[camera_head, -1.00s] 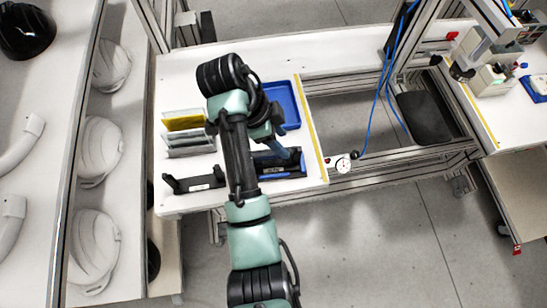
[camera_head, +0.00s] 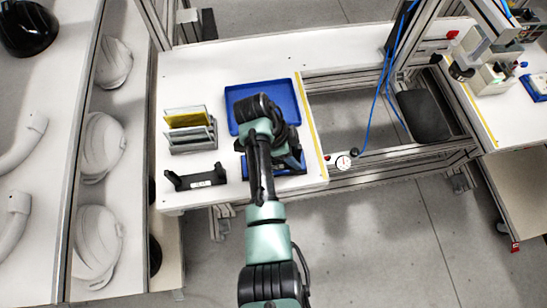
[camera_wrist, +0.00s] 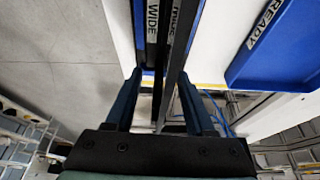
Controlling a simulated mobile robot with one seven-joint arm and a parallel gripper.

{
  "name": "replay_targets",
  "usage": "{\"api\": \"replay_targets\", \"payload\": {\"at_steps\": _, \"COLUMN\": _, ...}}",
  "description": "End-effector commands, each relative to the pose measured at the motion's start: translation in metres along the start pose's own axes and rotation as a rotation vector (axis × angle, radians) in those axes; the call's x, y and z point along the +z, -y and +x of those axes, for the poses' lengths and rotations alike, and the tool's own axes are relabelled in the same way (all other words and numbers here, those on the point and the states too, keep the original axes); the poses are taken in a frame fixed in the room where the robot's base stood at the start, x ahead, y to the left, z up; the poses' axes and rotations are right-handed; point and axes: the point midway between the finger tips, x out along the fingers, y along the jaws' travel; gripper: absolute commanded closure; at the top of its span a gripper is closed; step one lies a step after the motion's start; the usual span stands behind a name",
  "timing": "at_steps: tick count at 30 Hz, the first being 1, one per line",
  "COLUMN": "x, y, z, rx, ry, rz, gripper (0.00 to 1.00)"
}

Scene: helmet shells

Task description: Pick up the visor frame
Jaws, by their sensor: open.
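A long, thin dark bar, probably the visor frame (camera_wrist: 176,70), runs lengthwise through the wrist view between my gripper's fingers. It lies beside a black holder with white labels, one reading "WIDE" (camera_wrist: 153,20). My gripper (camera_wrist: 159,77) is open, with one finger on each side of the bar. I cannot tell whether either finger touches it. In the head view, my gripper and wrist are over the blue and black holder (camera_head: 291,168) at the table's front right and hide most of it.
A blue tray (camera_head: 231,92) marked "READY" lies behind my wrist. A rack with a yellow panel (camera_head: 188,118) and a black holder (camera_head: 195,181) stand to the left. A yellow-striped table edge borders a framed opening on the right. White helmet shells (camera_head: 103,145) line the far left.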

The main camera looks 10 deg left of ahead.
Motion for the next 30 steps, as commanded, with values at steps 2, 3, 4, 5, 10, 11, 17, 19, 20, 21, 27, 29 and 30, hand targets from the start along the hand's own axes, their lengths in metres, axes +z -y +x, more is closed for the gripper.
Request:
{"api": "replay_targets", "payload": {"at_steps": 2, "x": -0.0001, "y": 0.0002, "z": 0.0001, "rx": -0.001, "ry": 0.000, "rz": 0.000, "gripper": 0.45}}
{"api": "replay_targets", "payload": {"at_steps": 3, "x": -0.0001, "y": 0.0002, "z": 0.0000, "rx": -0.001, "ry": 0.000, "rz": 0.000, "gripper": 0.45}}
{"api": "replay_targets", "payload": {"at_steps": 4, "x": -0.0001, "y": 0.0003, "z": -0.0001, "rx": -0.001, "ry": 0.000, "rz": 0.000, "gripper": 0.45}}
{"api": "replay_targets", "payload": {"at_steps": 5, "x": -0.0001, "y": 0.0003, "z": -0.0001, "rx": -0.001, "ry": 0.000, "rz": 0.000, "gripper": 0.45}}
{"api": "replay_targets", "payload": {"at_steps": 10, "x": -0.0002, "y": 0.0003, "z": -0.0004, "rx": -0.001, "ry": 0.000, "rz": 0.000, "gripper": 0.76}}
{"api": "replay_targets", "payload": {"at_steps": 11, "x": -0.0002, "y": 0.0003, "z": -0.0004, "rx": -0.001, "ry": 0.000, "rz": 0.000, "gripper": 0.81}}
{"api": "replay_targets", "payload": {"at_steps": 17, "x": -0.0002, "y": 0.0003, "z": -0.0005, "rx": -0.001, "ry": 0.000, "rz": 0.000, "gripper": 1.00}}
{"api": "replay_targets", "payload": {"at_steps": 19, "x": -0.0002, "y": 0.0003, "z": -0.0005, "rx": -0.001, "ry": 0.000, "rz": 0.000, "gripper": 1.00}}
{"api": "replay_targets", "payload": {"at_steps": 20, "x": -0.0002, "y": 0.0003, "z": -0.0005, "rx": -0.001, "ry": 0.000, "rz": 0.000, "gripper": 1.00}}
{"api": "replay_targets", "payload": {"at_steps": 21, "x": -0.0005, "y": 0.0007, "z": -0.0009, "rx": -0.002, "ry": 0.000, "rz": 0.000, "gripper": 1.00}}
{"api": "replay_targets", "payload": {"at_steps": 27, "x": -0.0007, "y": 0.0008, "z": -0.0014, "rx": -0.002, "ry": 0.000, "rz": 0.001, "gripper": 1.00}}
{"api": "replay_targets", "payload": {"at_steps": 29, "x": -0.0016, "y": 0.0012, "z": -0.0038, "rx": -0.004, "ry": 0.000, "rz": 0.001, "gripper": 1.00}}
{"api": "replay_targets", "payload": {"at_steps": 30, "x": -0.0028, "y": 0.0015, "z": -0.0067, "rx": -0.005, "ry": 0.000, "rz": 0.001, "gripper": 1.00}}
